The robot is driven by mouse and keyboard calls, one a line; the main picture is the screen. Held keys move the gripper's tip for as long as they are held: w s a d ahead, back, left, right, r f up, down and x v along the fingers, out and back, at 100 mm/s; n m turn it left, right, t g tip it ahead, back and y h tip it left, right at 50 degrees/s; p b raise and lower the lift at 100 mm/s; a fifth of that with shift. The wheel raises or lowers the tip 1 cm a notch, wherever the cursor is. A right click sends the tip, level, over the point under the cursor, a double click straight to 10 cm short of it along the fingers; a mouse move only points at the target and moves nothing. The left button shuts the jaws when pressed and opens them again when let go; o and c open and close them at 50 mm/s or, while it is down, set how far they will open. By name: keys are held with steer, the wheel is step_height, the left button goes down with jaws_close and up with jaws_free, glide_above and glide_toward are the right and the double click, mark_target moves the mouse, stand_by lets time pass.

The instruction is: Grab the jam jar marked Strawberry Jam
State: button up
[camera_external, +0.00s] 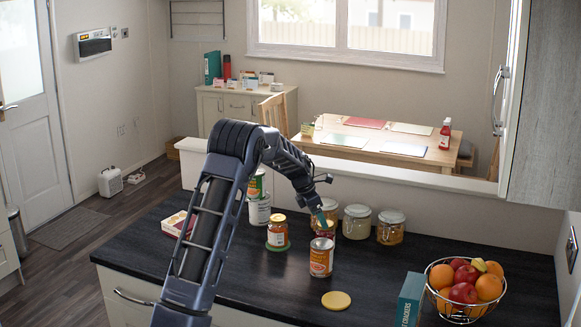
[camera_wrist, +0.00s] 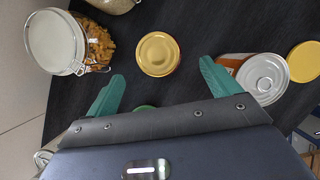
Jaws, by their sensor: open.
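A jar with a gold lid (camera_wrist: 158,54) stands on the dark counter in the wrist view, ahead of and between the tips of my gripper (camera_wrist: 157,78). Its label is hidden from above. In the external view my gripper (camera_external: 324,215) is over the counter at this jar (camera_external: 325,230), which is partly hidden behind an orange-labelled can. Both teal fingers are apart with nothing held. I cannot read either jar's label, so I cannot tell which is Strawberry Jam.
The orange-labelled can (camera_external: 321,258) stands close beside the right finger; its silver top (camera_wrist: 264,76) shows in the wrist view. Clip-top jars (camera_external: 356,222) (camera_wrist: 55,43) stand behind. A yellow disc (camera_external: 336,300) lies in front. A fruit basket (camera_external: 466,290) is at right.

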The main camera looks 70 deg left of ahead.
mark_target(325, 234)
steer(key=x, duration=0.8)
steer(key=shift+f, duration=0.4)
steer(key=c, duration=1.4)
